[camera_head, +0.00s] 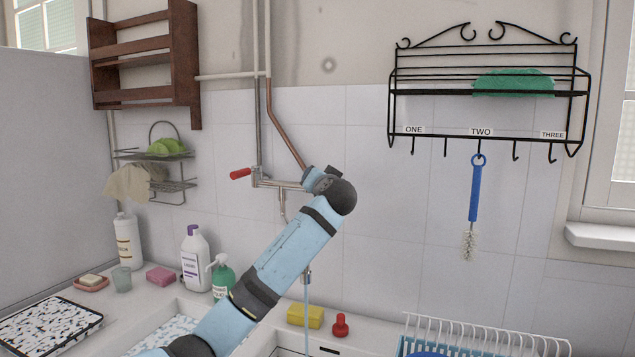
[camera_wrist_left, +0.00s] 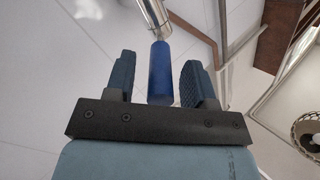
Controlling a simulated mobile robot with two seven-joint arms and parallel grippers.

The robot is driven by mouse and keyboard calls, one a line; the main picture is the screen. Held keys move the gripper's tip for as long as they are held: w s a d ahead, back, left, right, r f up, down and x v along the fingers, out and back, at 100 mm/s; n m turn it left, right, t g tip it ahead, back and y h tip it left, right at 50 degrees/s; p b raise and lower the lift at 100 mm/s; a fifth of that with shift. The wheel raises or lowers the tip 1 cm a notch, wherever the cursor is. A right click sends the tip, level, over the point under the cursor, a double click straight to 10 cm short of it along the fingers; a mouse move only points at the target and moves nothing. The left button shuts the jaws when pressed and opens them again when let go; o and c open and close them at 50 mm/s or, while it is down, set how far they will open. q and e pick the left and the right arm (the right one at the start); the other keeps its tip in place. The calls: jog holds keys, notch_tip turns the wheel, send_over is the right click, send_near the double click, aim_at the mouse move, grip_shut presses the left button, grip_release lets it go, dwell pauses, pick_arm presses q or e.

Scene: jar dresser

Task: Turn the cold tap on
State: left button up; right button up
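The wall tap (camera_head: 280,184) has a metal body with a red handle (camera_head: 240,173) sticking out to the left. My left arm covers its right side in the head view. In the left wrist view, a blue handle (camera_wrist_left: 160,75) on a metal stem lies between the fingers of my left gripper (camera_wrist_left: 158,62). The fingers are open, with a gap on each side of the handle. In the head view the left gripper is mostly hidden behind my wrist. A thin light-blue stream (camera_head: 306,312), looking like running water, hangs below a metal spout end (camera_head: 307,277).
A copper pipe (camera_head: 282,125) runs down the wall to the tap. A yellow sponge (camera_head: 305,316), a red stopper (camera_head: 340,325) and a green pump bottle (camera_head: 222,277) stand below. A black hook rack (camera_head: 480,92) with a hanging blue brush (camera_head: 474,195) is at right.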

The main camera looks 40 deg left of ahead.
pick_arm(q)
jog(key=b+v, duration=0.1)
jog(key=v, duration=1.2)
jog(key=shift+s+d+b, duration=0.25)
jog(key=shift+b, duration=0.1)
